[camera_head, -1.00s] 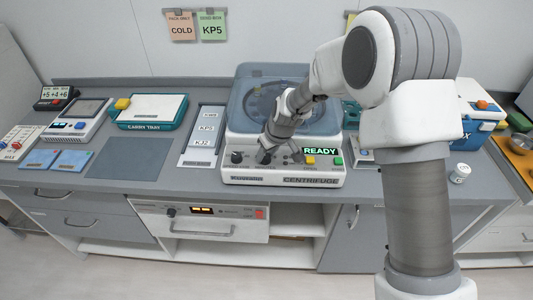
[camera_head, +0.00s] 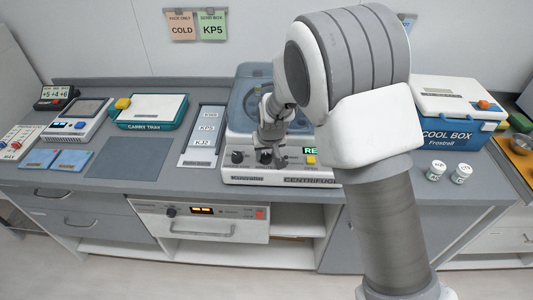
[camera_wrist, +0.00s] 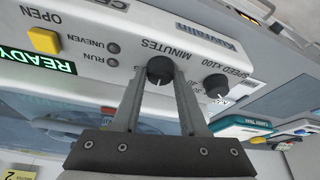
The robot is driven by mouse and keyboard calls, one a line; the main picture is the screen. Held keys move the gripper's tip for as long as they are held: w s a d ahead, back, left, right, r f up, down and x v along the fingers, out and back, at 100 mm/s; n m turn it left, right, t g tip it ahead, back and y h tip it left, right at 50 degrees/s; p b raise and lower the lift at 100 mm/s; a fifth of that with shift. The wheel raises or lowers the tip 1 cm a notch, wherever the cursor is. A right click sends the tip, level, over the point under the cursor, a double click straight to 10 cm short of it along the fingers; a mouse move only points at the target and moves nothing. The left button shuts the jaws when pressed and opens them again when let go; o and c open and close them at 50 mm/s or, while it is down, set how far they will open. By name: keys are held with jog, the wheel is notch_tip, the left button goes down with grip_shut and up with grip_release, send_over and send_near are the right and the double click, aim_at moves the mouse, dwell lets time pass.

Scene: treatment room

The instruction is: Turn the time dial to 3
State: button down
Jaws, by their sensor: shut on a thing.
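The centrifuge (camera_head: 240,174) stands on the counter with a row of controls along its front panel. Its time dial, a black knob labelled MINUTES (camera_wrist: 160,68), sits between my two fingertips in the wrist view. My gripper (camera_wrist: 161,76) is shut on this knob. In the head view my gripper (camera_head: 267,158) is at the front panel, and the arm and fingers partly hide the knob. The dial's scale numbers are mostly hidden by the fingers, so the setting cannot be read. A similar SPEED X100 knob (camera_wrist: 217,86) is right beside it.
A yellow OPEN button (camera_wrist: 44,40) and a lit green READY display (camera_wrist: 38,60) are on the same panel. The cool box (camera_head: 440,135) and two small white-capped vials (camera_head: 435,171) stand to the right. A carry tray (camera_head: 150,125) stands left.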

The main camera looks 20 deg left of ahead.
jog(key=shift+m, duration=0.6)
jog(key=shift+h, duration=0.3)
jog(key=shift+c, duration=2.2)
grip_release()
jog(key=v, duration=1.7)
jog(key=shift+s, duration=0.25)
jog(key=shift+d+r, duration=0.1)
jog(key=shift+r, duration=0.1)
